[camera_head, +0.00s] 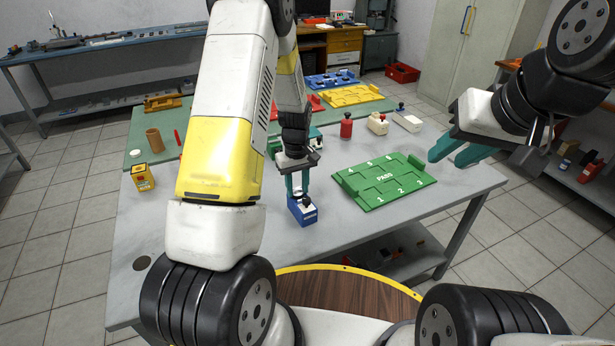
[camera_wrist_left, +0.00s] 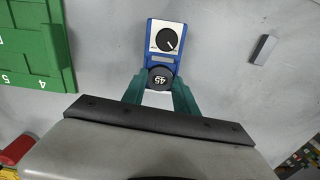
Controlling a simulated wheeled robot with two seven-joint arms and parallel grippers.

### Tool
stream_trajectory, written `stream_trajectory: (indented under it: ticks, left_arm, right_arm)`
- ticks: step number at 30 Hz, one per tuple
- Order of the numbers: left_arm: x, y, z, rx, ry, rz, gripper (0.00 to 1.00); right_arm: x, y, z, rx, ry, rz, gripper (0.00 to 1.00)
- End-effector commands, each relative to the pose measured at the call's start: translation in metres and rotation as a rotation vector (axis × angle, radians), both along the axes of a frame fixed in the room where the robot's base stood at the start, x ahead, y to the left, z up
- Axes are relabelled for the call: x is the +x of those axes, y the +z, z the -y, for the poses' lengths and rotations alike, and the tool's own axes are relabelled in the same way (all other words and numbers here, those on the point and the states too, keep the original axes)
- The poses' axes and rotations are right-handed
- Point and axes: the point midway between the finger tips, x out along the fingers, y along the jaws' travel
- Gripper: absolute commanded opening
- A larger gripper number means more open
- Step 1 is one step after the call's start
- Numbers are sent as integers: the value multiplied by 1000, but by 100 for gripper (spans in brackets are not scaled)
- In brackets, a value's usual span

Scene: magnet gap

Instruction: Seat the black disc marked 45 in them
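The black disc marked 45 (camera_wrist_left: 160,79) lies at the near end of a blue block with a white dial panel and black knob (camera_wrist_left: 166,38), in the left wrist view. The blue block (camera_head: 303,213) stands on the grey table in the head view. My left gripper (camera_head: 298,192) points down at it. In the left wrist view its teal fingers (camera_wrist_left: 160,88) flank the disc; I cannot tell whether they press on it. My right gripper (camera_head: 443,156) is open and empty above the table's right side.
A yellow box (camera_head: 142,178) and a brown cylinder (camera_head: 155,140) stand at the left. A red container (camera_head: 346,128) and a cream one (camera_head: 377,123) stand behind the green tray. A small grey block (camera_wrist_left: 263,49) lies apart on the table.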

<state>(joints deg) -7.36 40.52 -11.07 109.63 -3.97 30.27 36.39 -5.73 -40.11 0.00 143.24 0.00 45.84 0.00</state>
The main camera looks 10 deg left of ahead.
Motion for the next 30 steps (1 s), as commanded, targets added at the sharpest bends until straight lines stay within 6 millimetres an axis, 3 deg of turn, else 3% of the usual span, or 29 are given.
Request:
stream_trajectory:
  ticks: [21, 30]
  left_arm:
    - [1, 48, 0, 0, 0, 2, 0]
    - [0, 50, 0, 0, 0, 0, 0]
  right_arm:
    - [0, 0, 0, 0, 0, 0, 32]
    - [0, 0, 0, 0, 0, 0, 32]
